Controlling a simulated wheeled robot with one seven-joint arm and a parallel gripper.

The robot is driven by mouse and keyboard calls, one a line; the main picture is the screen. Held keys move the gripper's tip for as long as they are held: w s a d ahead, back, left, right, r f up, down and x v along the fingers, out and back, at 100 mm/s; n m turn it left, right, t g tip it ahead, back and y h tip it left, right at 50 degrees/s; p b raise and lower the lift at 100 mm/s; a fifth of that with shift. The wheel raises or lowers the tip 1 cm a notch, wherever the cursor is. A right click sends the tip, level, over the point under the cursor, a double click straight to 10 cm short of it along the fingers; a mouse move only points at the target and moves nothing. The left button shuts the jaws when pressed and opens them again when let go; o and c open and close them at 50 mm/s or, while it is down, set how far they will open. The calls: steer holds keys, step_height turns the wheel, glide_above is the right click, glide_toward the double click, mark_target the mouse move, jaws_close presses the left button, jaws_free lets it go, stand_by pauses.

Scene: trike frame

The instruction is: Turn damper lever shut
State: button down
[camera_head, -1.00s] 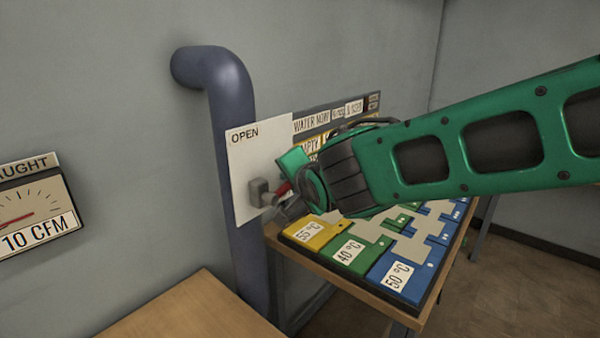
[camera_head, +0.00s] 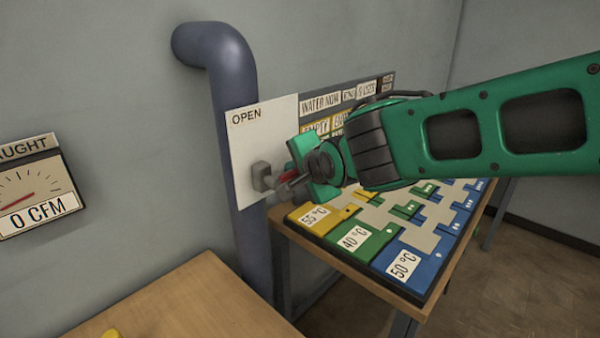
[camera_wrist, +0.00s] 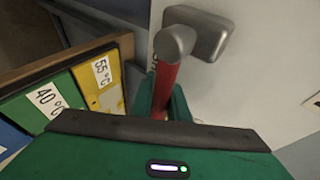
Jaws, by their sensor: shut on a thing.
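The damper lever has a grey hub (camera_head: 262,177) on a white plate (camera_head: 244,136) marked OPEN, fixed at the blue pipe (camera_head: 236,95). Its red handle (camera_head: 287,177) points to the right in the head view, toward my gripper (camera_head: 294,180). In the wrist view the red handle (camera_wrist: 166,88) runs from the grey hub (camera_wrist: 205,33) down between the green fingers of my gripper (camera_wrist: 163,105). My gripper is shut on the red handle. The fingers partly hide the handle. The draught gauge (camera_head: 28,190) at the left reads 0 CFM.
A table at the right holds a board with yellow, green and blue temperature tiles (camera_head: 355,238) just below my gripper. A sign panel (camera_head: 345,97) stands behind my arm.

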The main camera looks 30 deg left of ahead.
steer(key=shift+w+d+f, duration=0.1)
steer(key=c, duration=1.7)
jaws_free()
steer(key=shift+s+d+r, duration=0.2)
steer(key=shift+r, duration=0.1)
steer(key=v, duration=1)
steer(key=shift+f, duration=0.15)
